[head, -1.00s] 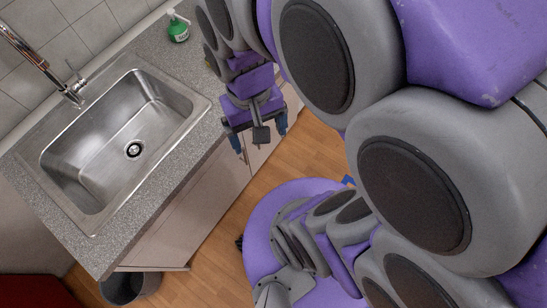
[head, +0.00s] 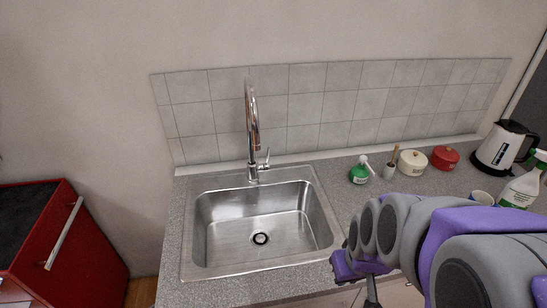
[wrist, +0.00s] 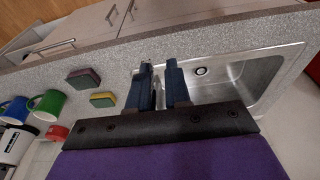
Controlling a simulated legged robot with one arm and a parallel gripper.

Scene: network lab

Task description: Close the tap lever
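The chrome tap (head: 252,125) stands upright behind the steel sink (head: 205,235) in the head view. Its short lever (head: 266,158) sticks up at the right of the tap's base. My arm reaches in from the lower right, and the purple body of my gripper is over the counter's front edge, right of the sink and well apart from the lever. In the wrist view my gripper (wrist: 161,70) has two blue fingers with a narrow gap and nothing between them. The sink also shows there (wrist: 230,85), beyond the fingers. The tap is not visible in the wrist view.
A green soap bottle (head: 359,174), a small cup with a brush (head: 389,172), a cream pot (head: 411,163), a red pot (head: 445,158), a kettle (head: 500,148) and a spray bottle (head: 522,188) stand right of the sink. Two sponges (wrist: 84,78) (wrist: 103,99) lie on the counter. A red cabinet (head: 75,245) is at left.

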